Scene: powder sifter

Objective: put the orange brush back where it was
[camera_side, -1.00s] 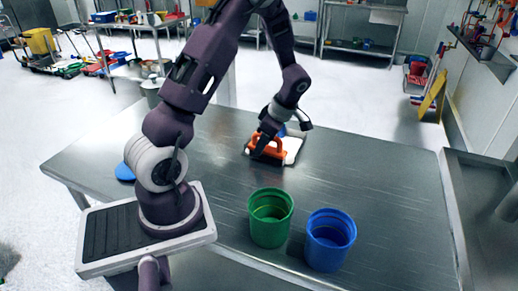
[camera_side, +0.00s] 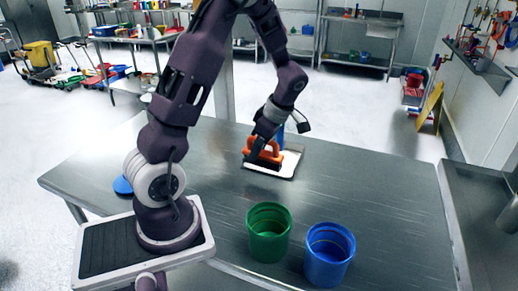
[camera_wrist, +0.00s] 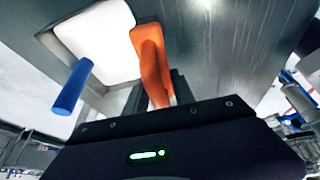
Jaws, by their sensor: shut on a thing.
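The orange brush (camera_side: 265,150) is held in my gripper (camera_side: 262,143) over the left part of a shallow tray (camera_side: 289,177) with a white surface. A dark area shows under the orange part; I cannot tell whether it is bristles or shadow, or whether the brush touches the tray. In the wrist view the orange brush (camera_wrist: 150,62) rises from between my dark fingers (camera_wrist: 165,92), beside the white surface (camera_wrist: 96,42). My gripper is shut on it. A blue handle (camera_side: 280,136) stands just behind; it also shows in the wrist view (camera_wrist: 72,88).
A green bucket (camera_side: 269,242) and a blue bucket (camera_side: 329,262) stand at the table's front. A flat blue disc (camera_side: 122,185) lies at the left beside my base. The metal table (camera_side: 380,190) is clear to the right of the tray.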

